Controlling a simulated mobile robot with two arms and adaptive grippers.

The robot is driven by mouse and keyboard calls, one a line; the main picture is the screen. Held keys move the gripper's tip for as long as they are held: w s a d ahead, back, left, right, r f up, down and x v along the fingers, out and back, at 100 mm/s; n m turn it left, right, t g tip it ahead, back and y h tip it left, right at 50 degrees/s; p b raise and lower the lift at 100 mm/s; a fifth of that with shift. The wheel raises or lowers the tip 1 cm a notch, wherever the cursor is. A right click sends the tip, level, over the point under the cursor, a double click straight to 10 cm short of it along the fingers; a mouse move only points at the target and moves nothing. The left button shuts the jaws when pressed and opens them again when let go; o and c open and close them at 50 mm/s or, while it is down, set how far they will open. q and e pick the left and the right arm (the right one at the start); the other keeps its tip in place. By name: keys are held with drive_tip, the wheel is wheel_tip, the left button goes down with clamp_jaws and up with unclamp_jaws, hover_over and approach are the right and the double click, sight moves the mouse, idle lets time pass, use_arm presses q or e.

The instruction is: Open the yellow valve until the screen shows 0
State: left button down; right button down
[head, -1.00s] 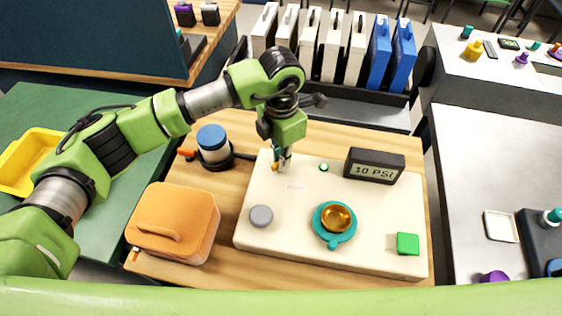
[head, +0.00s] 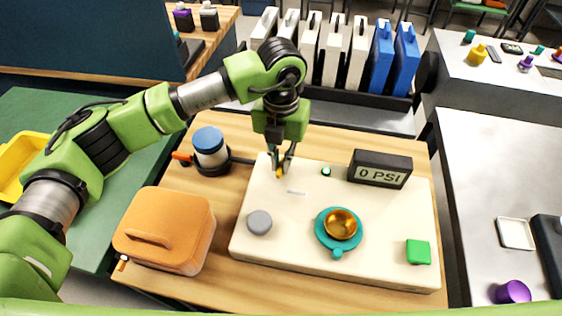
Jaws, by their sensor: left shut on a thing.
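The cream panel (head: 300,232) lies on the wooden table. The black screen (head: 380,169) at its back right reads 0 PSI. The yellow valve (head: 281,174) is at the panel's back left, mostly hidden by my left gripper (head: 281,168). That gripper points down and is shut on the valve. My right gripper is not in view.
The panel also bears a grey knob (head: 259,222), a teal ring with an amber dome (head: 341,225) and a green block (head: 418,252). An orange case (head: 165,230) and a blue-capped canister (head: 210,147) stand to the left. Upright binders (head: 384,58) line the back.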

sight(281, 164)
use_arm(q)
drive_tip(key=shift+r, duration=0.1)
idle(0.4)
drive_tip(key=c, duration=2.1)
unclamp_jaws()
drive_tip(key=shift+c, duration=0.2)
wheel_tip(281, 164, up, 12)
